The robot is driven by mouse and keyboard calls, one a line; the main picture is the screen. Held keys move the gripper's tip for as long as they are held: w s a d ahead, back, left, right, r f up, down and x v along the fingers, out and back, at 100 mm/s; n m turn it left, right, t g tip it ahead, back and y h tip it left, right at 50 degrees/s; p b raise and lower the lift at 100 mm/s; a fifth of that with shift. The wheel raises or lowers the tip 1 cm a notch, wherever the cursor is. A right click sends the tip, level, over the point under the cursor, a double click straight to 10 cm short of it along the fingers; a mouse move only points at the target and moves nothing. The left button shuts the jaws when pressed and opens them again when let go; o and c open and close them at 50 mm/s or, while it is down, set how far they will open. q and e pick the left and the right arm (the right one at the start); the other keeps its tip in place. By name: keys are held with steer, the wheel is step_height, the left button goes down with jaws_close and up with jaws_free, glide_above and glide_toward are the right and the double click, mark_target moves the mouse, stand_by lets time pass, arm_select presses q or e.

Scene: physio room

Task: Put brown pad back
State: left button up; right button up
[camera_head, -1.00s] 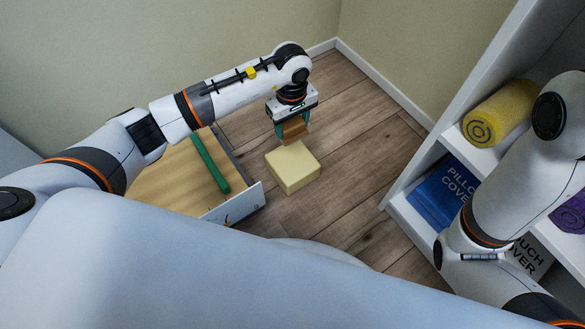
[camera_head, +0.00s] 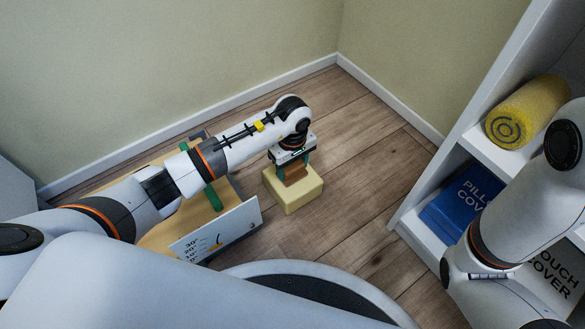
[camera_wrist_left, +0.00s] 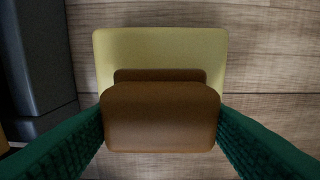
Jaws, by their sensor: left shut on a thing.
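The brown pad (camera_head: 296,175) is held between the green fingers of my left gripper (camera_head: 293,165). In the left wrist view the pad (camera_wrist_left: 160,118) sits squarely between both fingers. Directly under it is a pale yellow block (camera_head: 298,199) on the floor; it also shows in the left wrist view (camera_wrist_left: 160,48). The pad is over the block's top, and I cannot tell whether they touch. A second brown edge shows just behind the pad in the wrist view; what it belongs to is unclear. My right arm shows at the right, but its gripper is out of view.
A wooden board with a green bar (camera_head: 214,197) and a white scale plate (camera_head: 218,232) lies left of the block. A white shelf (camera_head: 490,150) at the right holds a yellow roll (camera_head: 528,112) and a blue pillow cover (camera_head: 455,200). The floor between is clear.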

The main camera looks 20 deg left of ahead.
mark_target(292, 165)
arm_select(q)
steer(key=shift+r, duration=0.15)
steer(key=o, duration=0.9)
steer(key=shift+f, duration=0.2)
steer(key=shift+o, duration=0.2)
step_height(292, 165, up, 12)
steer(key=p, duration=0.8)
steer(key=shift+r+p, duration=0.2)
steer(key=shift+p, duration=0.15)
